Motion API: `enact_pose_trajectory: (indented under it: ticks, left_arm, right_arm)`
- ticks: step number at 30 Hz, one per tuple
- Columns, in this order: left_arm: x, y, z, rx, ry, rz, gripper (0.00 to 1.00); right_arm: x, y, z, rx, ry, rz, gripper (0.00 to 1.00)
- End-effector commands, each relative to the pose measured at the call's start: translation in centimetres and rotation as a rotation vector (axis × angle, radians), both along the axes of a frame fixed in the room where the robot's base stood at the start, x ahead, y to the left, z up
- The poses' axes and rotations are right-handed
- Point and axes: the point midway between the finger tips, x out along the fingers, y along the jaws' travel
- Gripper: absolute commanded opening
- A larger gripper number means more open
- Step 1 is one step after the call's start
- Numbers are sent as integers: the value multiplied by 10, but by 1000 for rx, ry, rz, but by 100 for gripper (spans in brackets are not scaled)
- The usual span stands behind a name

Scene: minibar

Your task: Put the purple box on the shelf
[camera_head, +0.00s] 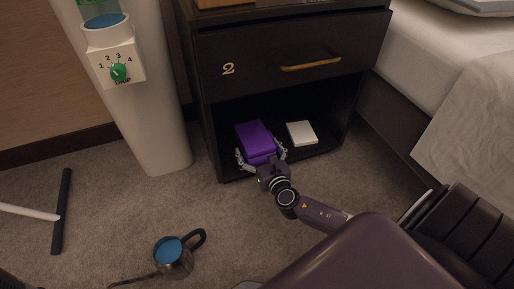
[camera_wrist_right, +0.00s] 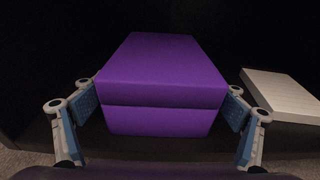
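The purple box (camera_head: 255,140) lies in the open lower compartment of the dark nightstand, on its shelf (camera_head: 318,151). My right gripper (camera_head: 261,157) is at the compartment's front opening, with its two fingers on either side of the box's near end. In the right wrist view the box (camera_wrist_right: 162,82) fills the middle, between the blue finger pads. The pads are spread wide, close to the box's sides; a firm grip on it does not show. My left gripper is not in view.
A white box (camera_head: 301,133) lies to the right of the purple box in the compartment. A closed drawer with a gold handle (camera_head: 310,66) is above. A kettle (camera_head: 174,256) stands on the carpet, and a bed (camera_head: 460,100) is at the right.

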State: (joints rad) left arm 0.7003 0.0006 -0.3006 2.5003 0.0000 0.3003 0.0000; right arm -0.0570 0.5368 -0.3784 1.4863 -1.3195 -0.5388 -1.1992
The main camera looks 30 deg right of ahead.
Motion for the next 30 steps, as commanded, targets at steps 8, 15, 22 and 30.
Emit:
enact_pose_trajectory:
  ticks: [8,15,22,30]
  left_arm:
    - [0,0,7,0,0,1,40]
    - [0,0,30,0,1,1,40]
    - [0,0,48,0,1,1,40]
    - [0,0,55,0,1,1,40]
  right_arm:
    - [-1,0,7,0,1,0,89]
    - [-48,12,14,1,6,1,89]
    - [-92,22,21,0,4,1,89]
    - [-115,28,22,1,0,0,89]
